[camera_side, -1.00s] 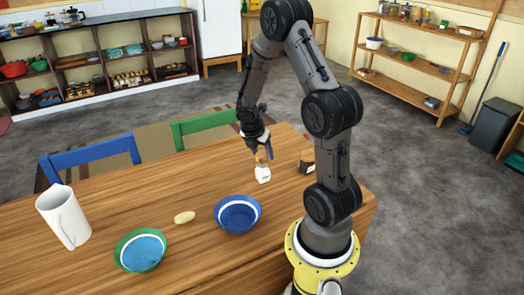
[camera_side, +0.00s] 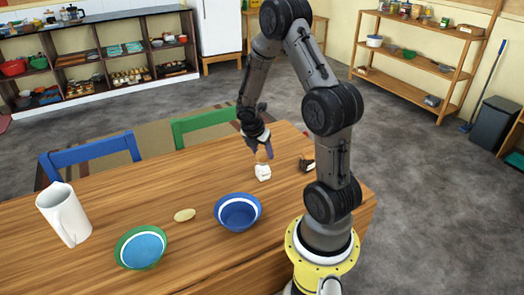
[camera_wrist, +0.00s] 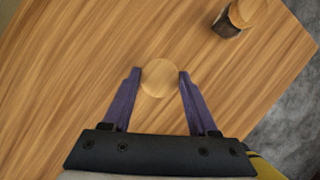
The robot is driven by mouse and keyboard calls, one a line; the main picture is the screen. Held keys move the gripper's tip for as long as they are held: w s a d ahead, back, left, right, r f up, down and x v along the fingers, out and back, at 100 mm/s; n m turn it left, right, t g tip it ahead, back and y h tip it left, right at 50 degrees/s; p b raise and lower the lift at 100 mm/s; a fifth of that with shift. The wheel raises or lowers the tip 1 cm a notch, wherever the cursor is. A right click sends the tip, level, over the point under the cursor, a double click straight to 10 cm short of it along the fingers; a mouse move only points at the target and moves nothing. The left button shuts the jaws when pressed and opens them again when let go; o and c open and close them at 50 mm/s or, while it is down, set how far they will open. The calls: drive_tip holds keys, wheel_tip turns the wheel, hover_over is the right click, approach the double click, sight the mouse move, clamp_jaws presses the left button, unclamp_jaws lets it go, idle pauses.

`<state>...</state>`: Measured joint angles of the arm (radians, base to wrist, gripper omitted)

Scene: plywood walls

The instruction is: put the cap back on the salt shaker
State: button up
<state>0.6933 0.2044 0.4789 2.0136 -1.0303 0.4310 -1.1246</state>
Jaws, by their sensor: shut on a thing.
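The white salt shaker (camera_side: 263,173) stands upright on the wooden table. Its round, light wooden cap (camera_wrist: 159,78) is between the two purple fingers of my gripper (camera_wrist: 156,82), which is shut on it. In the side view the cap (camera_side: 262,157) is directly over the shaker's top, and my gripper (camera_side: 262,150) points down from above. I cannot tell whether the cap touches the shaker or hovers just above it. In the wrist view the cap hides the shaker.
A dark shaker with a wooden top (camera_side: 307,163) stands to the right, also in the wrist view (camera_wrist: 231,20). A blue bowl (camera_side: 238,214), a green-rimmed bowl (camera_side: 140,249), a pale oval object (camera_side: 185,216) and a white pitcher (camera_side: 63,215) are on the left. Table between is clear.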

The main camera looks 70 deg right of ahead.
drive_tip(key=shift+f, duration=0.2)
drive_tip(key=shift+f, duration=0.45)
drive_tip(key=shift+f, duration=0.3)
idle(0.9)
drive_tip(key=o, duration=1.4)
drive_tip(key=shift+r, duration=0.1)
drive_tip(key=v, duration=1.3)
drive_tip(key=shift+a+r, duration=0.15)
drive_tip(key=shift+r, duration=0.15)
